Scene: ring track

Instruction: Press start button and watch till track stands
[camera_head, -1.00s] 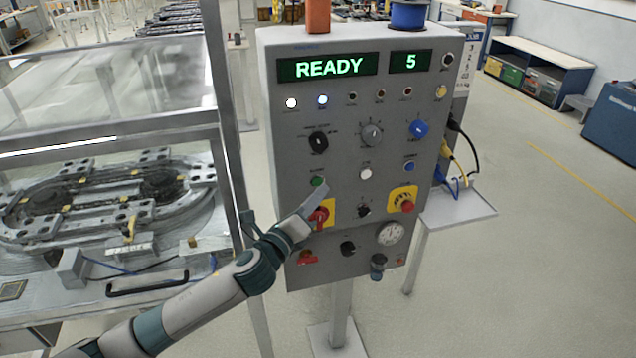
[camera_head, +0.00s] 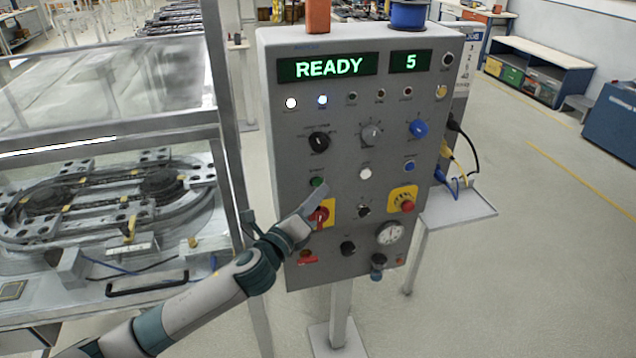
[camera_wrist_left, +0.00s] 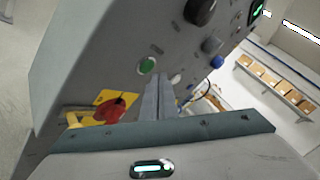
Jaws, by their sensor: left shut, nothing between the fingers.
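The control panel (camera_head: 335,125) stands upright in the head view. Its display (camera_head: 326,67) reads READY, and a second display (camera_head: 410,62) reads 5. A green button (camera_head: 317,181) sits at the panel's lower left, above a red knob on a yellow plate (camera_head: 319,217). My left gripper (camera_head: 325,190) is shut and empty, its fingertips just below and right of the green button. In the left wrist view the green button (camera_wrist_left: 147,65) is beside the closed fingers (camera_wrist_left: 160,84); contact cannot be told. The ring track (camera_head: 110,200) lies inside the glazed enclosure at left. My right gripper is out of view.
A red emergency button on a yellow plate (camera_head: 404,200) and a gauge (camera_head: 390,233) are at the panel's lower right. A small shelf (camera_head: 458,208) with cables is beside the panel.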

